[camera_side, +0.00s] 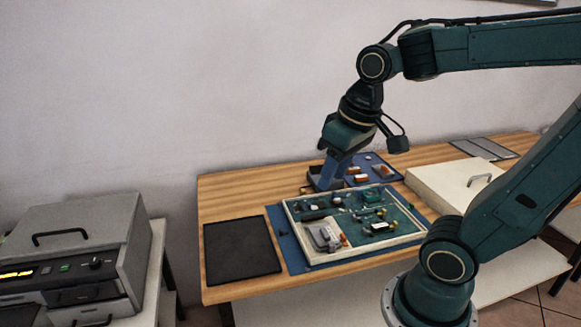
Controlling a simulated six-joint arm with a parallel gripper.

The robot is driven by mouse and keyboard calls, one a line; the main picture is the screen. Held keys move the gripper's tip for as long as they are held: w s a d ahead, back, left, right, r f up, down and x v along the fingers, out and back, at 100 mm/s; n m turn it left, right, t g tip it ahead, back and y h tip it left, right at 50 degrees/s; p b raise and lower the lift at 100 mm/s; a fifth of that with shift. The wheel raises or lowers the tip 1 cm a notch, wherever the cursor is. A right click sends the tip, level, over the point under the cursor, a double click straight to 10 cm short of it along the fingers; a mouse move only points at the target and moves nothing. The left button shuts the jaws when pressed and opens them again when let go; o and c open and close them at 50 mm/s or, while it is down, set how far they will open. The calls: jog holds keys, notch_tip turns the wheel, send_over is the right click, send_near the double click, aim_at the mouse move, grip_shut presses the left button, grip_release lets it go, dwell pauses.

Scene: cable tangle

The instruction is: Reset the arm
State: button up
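My gripper (327,184) is at the end of my dark green arm, pointing down over the back of the wooden table. Its lower end is at a small dark box or tray (313,178) behind the green board. The fingers are too small and partly hidden, so I cannot tell whether they are open or shut, or whether they touch anything.
A green circuit board in a pale frame (290,222) lies on a blue mat (287,246). A black pad (242,247) lies to its left. A pale box with a handle (445,184) stands right. A grey machine (85,245) stands far left. Bare wood (235,195) shows at the back left.

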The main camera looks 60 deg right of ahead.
jog(key=shift+s+a+r+n+t, duration=0.2)
jog(key=shift+s+a+n+t, duration=0.2)
jog(key=shift+s, duration=0.25)
jog(key=shift+s+a+r+n+t, duration=0.15)
jog(key=shift+s+a+n+t, duration=0.25)
jog(key=shift+s, duration=0.3)
jog(key=shift+s+a+r+n+t, duration=0.2)
jog(key=shift+s+a+n+t, duration=0.1)
jog(key=shift+s+a+t, duration=0.25)
